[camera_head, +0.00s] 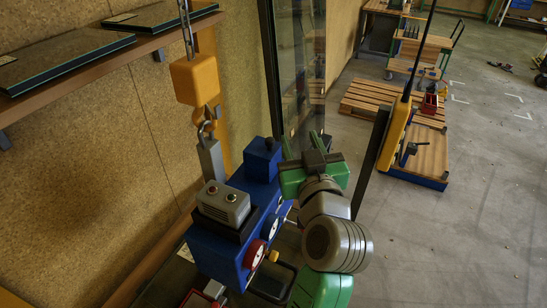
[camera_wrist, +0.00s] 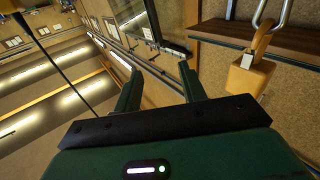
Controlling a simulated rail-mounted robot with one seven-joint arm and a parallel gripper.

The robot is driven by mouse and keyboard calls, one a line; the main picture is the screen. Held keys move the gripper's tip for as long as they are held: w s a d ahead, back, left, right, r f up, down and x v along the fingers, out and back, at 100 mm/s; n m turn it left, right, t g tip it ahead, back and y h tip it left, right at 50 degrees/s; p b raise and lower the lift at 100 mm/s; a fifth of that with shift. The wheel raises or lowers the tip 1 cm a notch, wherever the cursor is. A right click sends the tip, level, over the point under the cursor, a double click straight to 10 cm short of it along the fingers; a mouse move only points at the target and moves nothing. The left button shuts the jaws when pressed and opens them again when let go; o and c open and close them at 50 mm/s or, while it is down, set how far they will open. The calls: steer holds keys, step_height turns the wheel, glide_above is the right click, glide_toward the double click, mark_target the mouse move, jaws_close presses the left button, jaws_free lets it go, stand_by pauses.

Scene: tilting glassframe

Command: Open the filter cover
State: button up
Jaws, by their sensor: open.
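A blue machine (camera_head: 222,252) with round dials on its front stands below the middle of the head view. A blue block with a small knob (camera_head: 262,160) rises at its back; I cannot tell whether this is the filter cover. My gripper (camera_head: 305,143) is just right of this block in the head view and looks apart from it. Its two dark green fingers also show in the wrist view (camera_wrist: 160,70), spread with nothing between them. My arm hides part of the machine's right side. The wrist view does not show the machine.
A yellow hoist block (camera_head: 195,80) hangs on a chain, with a grey piece (camera_head: 210,158) on its hook above the machine. A grey button box (camera_head: 222,204) sits on the machine. A tall glass panel (camera_head: 298,70) stands behind.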

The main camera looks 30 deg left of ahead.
mark_target(271, 145)
steer(key=w+a+f+n+g+y, duration=0.1)
steer(key=a+f+g+y, duration=0.15)
steer(key=a+f, duration=0.4)
steer(key=shift+h, duration=0.25)
steer(key=w+a, duration=0.1)
steer(key=w+a+f, duration=0.1)
steer(key=w, duration=0.1)
steer(key=w+a, duration=0.2)
steer(key=shift+w+f, duration=0.25)
jaws_close()
